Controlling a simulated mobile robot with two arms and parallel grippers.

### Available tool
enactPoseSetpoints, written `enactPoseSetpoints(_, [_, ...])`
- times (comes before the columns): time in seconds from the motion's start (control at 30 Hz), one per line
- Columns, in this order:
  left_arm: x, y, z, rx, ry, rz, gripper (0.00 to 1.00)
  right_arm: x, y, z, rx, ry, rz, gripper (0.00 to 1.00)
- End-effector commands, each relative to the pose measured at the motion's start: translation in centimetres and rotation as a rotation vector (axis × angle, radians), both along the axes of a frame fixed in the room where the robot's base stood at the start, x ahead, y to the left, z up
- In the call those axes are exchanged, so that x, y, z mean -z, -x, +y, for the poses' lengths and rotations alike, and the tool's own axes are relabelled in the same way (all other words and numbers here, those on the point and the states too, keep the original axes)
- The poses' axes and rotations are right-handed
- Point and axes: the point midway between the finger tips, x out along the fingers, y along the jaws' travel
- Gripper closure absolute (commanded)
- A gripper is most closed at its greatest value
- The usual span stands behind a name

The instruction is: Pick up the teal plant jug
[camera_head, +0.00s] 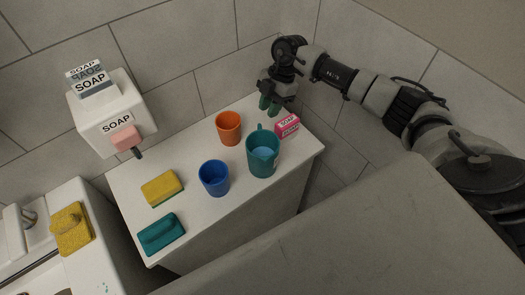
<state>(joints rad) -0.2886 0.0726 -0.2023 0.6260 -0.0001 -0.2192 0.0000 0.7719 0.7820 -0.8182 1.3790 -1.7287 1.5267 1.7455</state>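The teal plant jug (263,163) stands upright on the white counter near its right end, with light blue inside it. Its handle faces the back, toward my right gripper. My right gripper (269,105) is above the back edge of the counter, behind the jug and apart from it. Its two dark green fingertips look slightly apart, with nothing seen between them. My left gripper is not in view.
A pink soap box (287,126) is close to the jug's right. An orange cup (229,128) and a blue cup (214,178) stand to its left. A yellow sponge (162,188) and a teal item (161,234) lie further left. A soap dispenser (108,118) hangs on the tiled wall.

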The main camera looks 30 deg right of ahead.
Motion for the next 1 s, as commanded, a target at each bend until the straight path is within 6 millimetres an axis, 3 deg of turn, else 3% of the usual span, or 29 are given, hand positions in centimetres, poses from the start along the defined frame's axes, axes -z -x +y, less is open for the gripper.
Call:
enactPoseSetpoints(0.03, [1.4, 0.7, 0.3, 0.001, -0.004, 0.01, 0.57, 1.6, 0.1, 0.4, -0.002, -0.001, 0.0, 0.74])
enactPoseSetpoints(0.1, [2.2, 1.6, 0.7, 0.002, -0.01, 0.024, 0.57, 2.5, 0.2, 0.8, -0.001, -0.002, 0.001, 0.74])
enactPoseSetpoints(0.27, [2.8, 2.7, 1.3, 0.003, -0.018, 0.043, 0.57, 3.3, 0.3, 1.3, 0.0, -0.001, -0.001, 0.74])
enactPoseSetpoints(0.6, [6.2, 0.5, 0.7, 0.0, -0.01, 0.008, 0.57, 7.4, 1.1, 3.0, -0.001, -0.002, -0.001, 0.74])
enactPoseSetpoints(0.9, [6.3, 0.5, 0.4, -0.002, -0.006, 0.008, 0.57, 7.5, 1.1, 3.2, 0.0, -0.001, -0.001, 0.74])
enactPoseSetpoints(1.0, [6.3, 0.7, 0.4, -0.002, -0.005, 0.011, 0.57, 7.5, 1.1, 3.2, 0.0, -0.001, -0.001, 0.88])
